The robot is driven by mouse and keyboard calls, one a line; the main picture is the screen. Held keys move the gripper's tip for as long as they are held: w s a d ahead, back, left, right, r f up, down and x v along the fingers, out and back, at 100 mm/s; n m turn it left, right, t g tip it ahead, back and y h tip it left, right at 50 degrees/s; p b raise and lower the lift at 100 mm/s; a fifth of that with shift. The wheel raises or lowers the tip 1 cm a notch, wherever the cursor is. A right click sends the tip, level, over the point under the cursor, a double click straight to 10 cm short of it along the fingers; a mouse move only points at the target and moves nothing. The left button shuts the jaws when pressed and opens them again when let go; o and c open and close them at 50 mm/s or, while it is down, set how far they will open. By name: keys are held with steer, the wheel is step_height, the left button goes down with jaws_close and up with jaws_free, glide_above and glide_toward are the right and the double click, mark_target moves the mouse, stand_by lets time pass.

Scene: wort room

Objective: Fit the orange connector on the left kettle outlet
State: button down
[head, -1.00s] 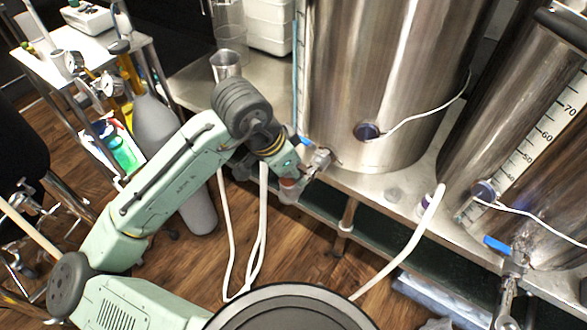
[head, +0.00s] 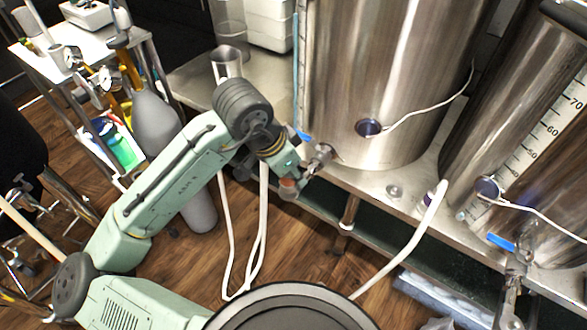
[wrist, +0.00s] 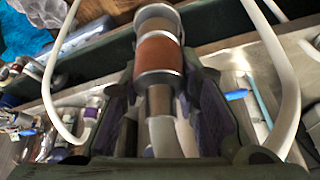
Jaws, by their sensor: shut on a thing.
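The left kettle (head: 375,60) is a tall steel vessel at the top centre of the head view. Its outlet valve (head: 321,154), with a blue handle (head: 304,137), sticks out low at its left side. My gripper (head: 292,182) is just left of and below this valve. In the wrist view my gripper (wrist: 160,105) is shut on the orange connector (wrist: 158,55), a steel fitting with an orange band, its open end pointing away from my wrist. The orange band also shows in the head view (head: 287,183). Whether the connector touches the outlet, I cannot tell.
A white hose (head: 405,245) ends in a purple-banded connector (head: 427,200) by the bench edge. Further right, another vessel has a blue-handled valve (head: 500,243). White hose loops (head: 230,240) hang below my arm. A grey cylinder (head: 157,125) and a white cart (head: 75,45) stand left.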

steer(key=shift+f+b, duration=0.5)
steer(key=shift+f, duration=0.1)
steer(key=c, duration=1.2)
jaws_free()
steer(key=shift+o, duration=0.2)
